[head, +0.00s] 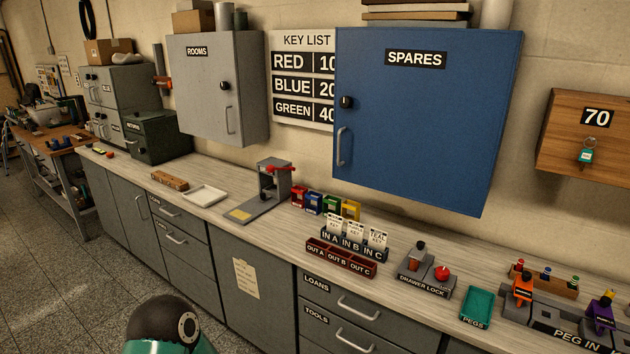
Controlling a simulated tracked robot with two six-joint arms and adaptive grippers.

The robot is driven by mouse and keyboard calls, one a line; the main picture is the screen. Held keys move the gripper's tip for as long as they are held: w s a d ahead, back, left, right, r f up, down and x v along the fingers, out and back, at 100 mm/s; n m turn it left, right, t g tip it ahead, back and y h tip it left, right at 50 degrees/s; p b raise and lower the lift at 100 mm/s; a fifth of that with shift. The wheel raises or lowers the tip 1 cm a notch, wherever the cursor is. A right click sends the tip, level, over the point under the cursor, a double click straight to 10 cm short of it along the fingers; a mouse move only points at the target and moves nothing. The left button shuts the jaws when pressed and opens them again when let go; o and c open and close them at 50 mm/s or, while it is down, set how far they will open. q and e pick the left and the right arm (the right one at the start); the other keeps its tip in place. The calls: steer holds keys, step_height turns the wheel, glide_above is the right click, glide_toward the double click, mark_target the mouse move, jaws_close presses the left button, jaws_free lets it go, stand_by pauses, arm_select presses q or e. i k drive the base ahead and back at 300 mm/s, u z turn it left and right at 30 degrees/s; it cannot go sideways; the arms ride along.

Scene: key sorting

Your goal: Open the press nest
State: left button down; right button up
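A small grey press (266,187) with a red lever (280,169) stands on the counter, left of centre. Its flat grey base reaches toward the front edge and carries a yellow label (240,215). The nest itself is too small to make out, so I cannot tell whether it is open or shut. Neither of my grippers is in view. Only a dark rounded link of my own arm with a teal band shows at the bottom, left of centre, well in front of the press.
A white tray (205,195) and a brown block (170,181) lie left of the press. Small coloured boxes (314,204) stand right of it, then the IN rack (353,245) and OUT rack (341,259). The blue SPARES cabinet (425,130) hangs above the counter.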

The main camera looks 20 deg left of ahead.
mark_target(271, 193)
steer(key=u, duration=0.35)
steer(key=i, duration=0.8)
steer(key=u, duration=1.25)
steer(key=i, duration=1.6)
steer(key=u, duration=0.3)
